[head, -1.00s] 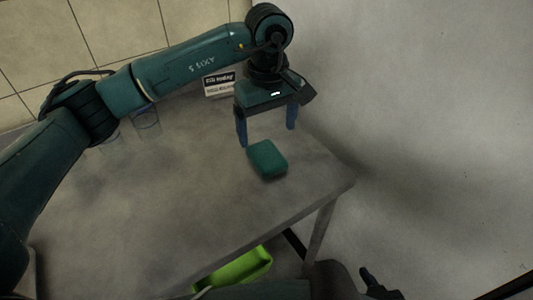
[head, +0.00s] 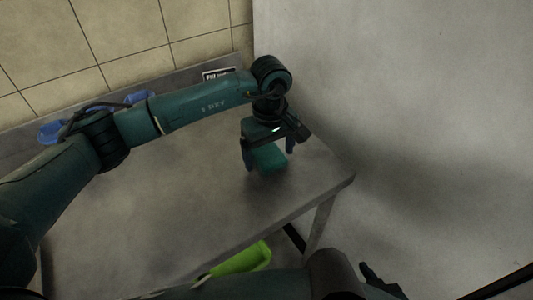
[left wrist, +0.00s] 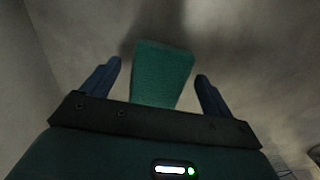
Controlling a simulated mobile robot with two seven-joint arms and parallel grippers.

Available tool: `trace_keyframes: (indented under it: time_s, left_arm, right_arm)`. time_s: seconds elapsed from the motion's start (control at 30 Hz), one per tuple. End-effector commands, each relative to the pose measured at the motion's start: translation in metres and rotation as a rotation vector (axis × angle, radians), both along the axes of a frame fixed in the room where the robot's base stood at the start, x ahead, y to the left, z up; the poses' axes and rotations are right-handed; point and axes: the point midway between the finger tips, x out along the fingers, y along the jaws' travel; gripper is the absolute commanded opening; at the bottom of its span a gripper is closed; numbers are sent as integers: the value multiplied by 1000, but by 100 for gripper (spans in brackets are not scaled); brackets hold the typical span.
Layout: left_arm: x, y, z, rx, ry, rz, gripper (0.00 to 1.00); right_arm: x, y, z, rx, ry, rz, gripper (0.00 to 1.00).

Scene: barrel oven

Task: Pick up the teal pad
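The teal pad (head: 269,159) lies on the grey table near its right end. It also shows in the left wrist view (left wrist: 162,72), between the two blue fingers and reaching out past their tips. My left gripper (head: 270,158) points down over the pad. In the left wrist view the gripper (left wrist: 157,70) is open, with a gap between each finger and the pad. The gripper body hides part of the pad in the head view. My right gripper (head: 382,284) shows only as a dark piece at the bottom edge, and its opening cannot be made out.
The grey table (head: 190,205) has a wide clear top and ends just right of the pad, with a wall beyond. A small sign (head: 218,73) and a blue container (head: 52,130) stand at the back. A green bin (head: 243,258) is below the front edge.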

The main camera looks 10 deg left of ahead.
Motion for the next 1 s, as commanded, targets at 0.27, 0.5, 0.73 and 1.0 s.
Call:
trace_keyframes:
  time_s: [0.27, 0.5, 0.73, 1.0]
  left_arm:
    - [0, 0, 1, 0, 0, 0, 64]
    - [0, 0, 1, 0, 0, 1, 44]
    - [0, 0, 1, 0, 0, 1, 39]
    - [1, 0, 30, -1, -6, 0, 39]
  right_arm:
    - [0, 0, 0, 2, -1, 0, 36]
    - [1, 0, 1, 3, -2, 0, 36]
    - [1, 1, 2, 4, -4, -1, 36]
    - [2, 2, -1, 15, -4, -7, 36]
